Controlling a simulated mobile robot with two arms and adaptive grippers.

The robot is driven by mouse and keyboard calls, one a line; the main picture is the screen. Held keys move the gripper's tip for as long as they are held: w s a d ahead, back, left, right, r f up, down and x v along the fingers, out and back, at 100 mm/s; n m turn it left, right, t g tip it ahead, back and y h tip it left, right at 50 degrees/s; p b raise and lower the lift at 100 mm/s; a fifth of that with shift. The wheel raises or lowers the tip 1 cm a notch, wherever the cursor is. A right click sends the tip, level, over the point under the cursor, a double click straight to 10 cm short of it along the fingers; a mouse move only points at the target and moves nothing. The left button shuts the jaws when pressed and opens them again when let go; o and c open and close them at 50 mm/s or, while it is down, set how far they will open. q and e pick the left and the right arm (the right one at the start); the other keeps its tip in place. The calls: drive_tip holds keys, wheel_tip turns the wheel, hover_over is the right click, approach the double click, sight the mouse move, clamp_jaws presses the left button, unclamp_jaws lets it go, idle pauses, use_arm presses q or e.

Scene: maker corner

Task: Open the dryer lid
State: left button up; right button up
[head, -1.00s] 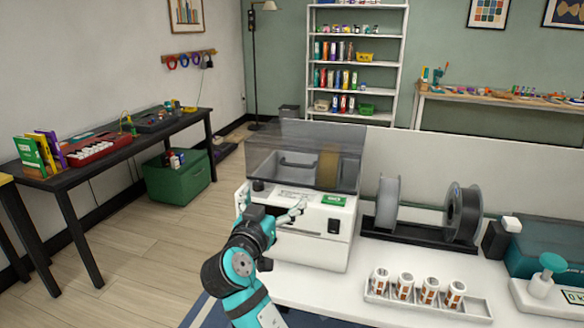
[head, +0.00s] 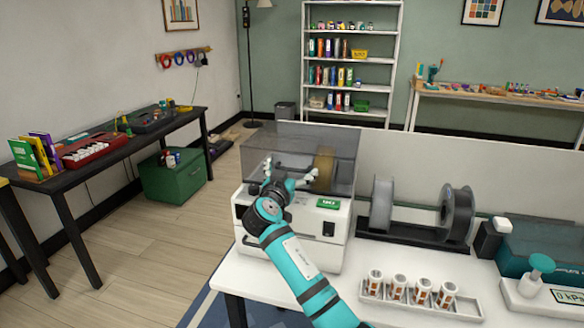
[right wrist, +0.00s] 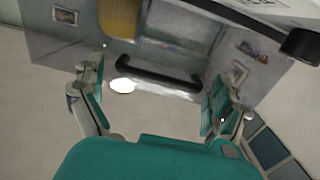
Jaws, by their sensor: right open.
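The dryer (head: 290,232) is a white box on the white table, with a smoky see-through lid (head: 345,150) that looks shut. A yellowish spool (head: 325,166) shows inside it. My right gripper (head: 289,172) is open in front of the lid, its fingers spread near the lid's front. In the right wrist view, the lid's dark bar handle (right wrist: 158,78) lies ahead, between the two open fingers (right wrist: 158,100). I see no clear contact with the handle. My arm and gripper hide part of the dryer's front in the head view. My left gripper is out of view.
A black rack with two spools (head: 457,212) stands right of the dryer. A tray of several small jars (head: 420,303) lies in front of that rack. A low pale partition (head: 440,165) runs behind. Open floor lies left of the table.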

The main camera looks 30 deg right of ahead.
drive_tip(key=shift+w+d, duration=0.3)
drive_tip(key=shift+d, duration=0.05)
